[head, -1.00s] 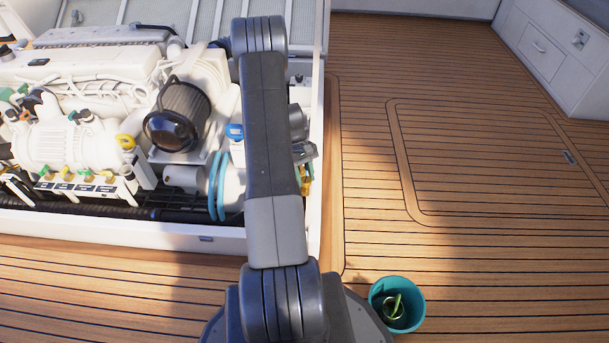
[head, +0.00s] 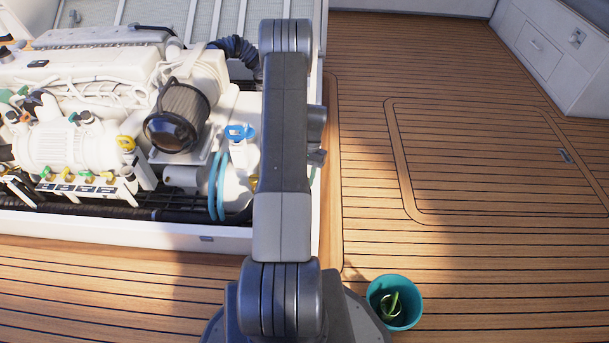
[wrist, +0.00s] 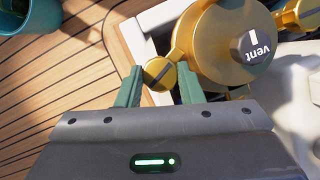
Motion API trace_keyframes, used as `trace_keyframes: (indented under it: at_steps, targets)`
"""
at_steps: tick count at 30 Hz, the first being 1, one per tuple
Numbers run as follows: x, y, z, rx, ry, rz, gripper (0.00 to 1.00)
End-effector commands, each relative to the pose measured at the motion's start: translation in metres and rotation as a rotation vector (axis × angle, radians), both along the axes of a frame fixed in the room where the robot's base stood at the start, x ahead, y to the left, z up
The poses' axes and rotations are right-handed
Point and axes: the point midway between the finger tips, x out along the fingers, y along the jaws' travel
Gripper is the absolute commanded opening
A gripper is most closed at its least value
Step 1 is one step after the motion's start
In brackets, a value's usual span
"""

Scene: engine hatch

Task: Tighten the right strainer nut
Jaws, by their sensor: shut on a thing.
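In the wrist view, the gold strainer lid (wrist: 225,45) has a dark knob marked "vent" (wrist: 252,46) in its middle. A gold nut (wrist: 160,73) sits at the edge of the lid, and a second gold nut (wrist: 298,14) is at its far side, partly cut off by the frame. My gripper (wrist: 162,82) has its green fingers on either side of the near nut and is shut on it. In the head view my arm hides the gripper and nearly all of the strainer.
A white engine (head: 75,90) fills the hatch on the left, with a blue-capped white tank (head: 240,132) beside my arm. A pale hatch rim (wrist: 165,14) runs close to the nut. A teal bucket (head: 396,302) stands on the deck by my base. The deck at right is clear.

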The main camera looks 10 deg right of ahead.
Motion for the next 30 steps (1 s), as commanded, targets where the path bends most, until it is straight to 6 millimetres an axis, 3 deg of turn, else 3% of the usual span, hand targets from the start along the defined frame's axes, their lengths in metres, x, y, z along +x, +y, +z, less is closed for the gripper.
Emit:
trace_keyframes:
  at_steps: [15,30]
  targets:
    - [-0.0008,-0.0023,0.0008,0.0,-0.003,-0.377,0.11]
    - [-0.0008,-0.0024,0.0004,0.0,-0.005,-0.47,0.11]
